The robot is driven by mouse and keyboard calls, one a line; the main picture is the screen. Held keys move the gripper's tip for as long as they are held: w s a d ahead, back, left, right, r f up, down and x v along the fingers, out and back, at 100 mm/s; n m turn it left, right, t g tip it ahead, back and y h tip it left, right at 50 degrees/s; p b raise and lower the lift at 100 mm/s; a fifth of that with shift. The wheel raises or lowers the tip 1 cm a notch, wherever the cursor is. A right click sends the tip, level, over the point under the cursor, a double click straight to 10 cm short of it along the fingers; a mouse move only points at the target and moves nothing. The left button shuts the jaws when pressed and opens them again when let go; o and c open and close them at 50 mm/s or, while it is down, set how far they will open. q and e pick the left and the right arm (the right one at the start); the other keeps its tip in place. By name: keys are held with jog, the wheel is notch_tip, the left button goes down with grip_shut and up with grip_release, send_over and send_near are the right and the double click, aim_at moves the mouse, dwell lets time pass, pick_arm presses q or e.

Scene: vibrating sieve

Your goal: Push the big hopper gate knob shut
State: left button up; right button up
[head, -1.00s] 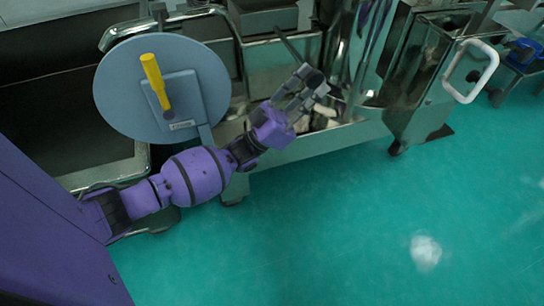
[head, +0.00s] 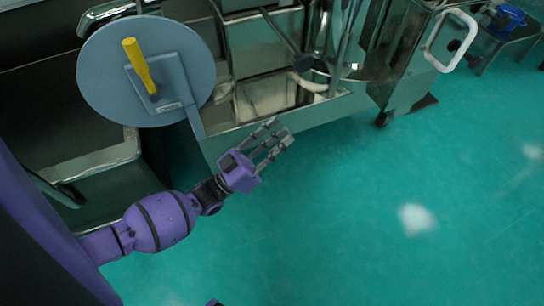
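A thin dark rod ends in a dark round knob (head: 304,63), which looks like the gate knob, at the metal machine in the upper middle of the head view. My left gripper (head: 278,138) is below and left of this knob, clearly apart from it, in front of the machine's lower frame. Its fingers are spread and empty. How far the gate is open or shut cannot be told from here.
A round grey-blue disc (head: 190,60) with a yellow handle (head: 138,65) stands left of the gripper. A metal bin with a white handle (head: 451,40) is at right. The green floor (head: 340,220) is clear in front.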

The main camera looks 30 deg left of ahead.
pick_arm(q)
jog(key=s+d+f+n+g+y, duration=0.1)
jog(key=s+d+f+g+y, duration=0.1)
jog(key=s+f, duration=0.4)
jog(key=shift+f+y, duration=0.55)
jog(key=shift+y, duration=0.25)
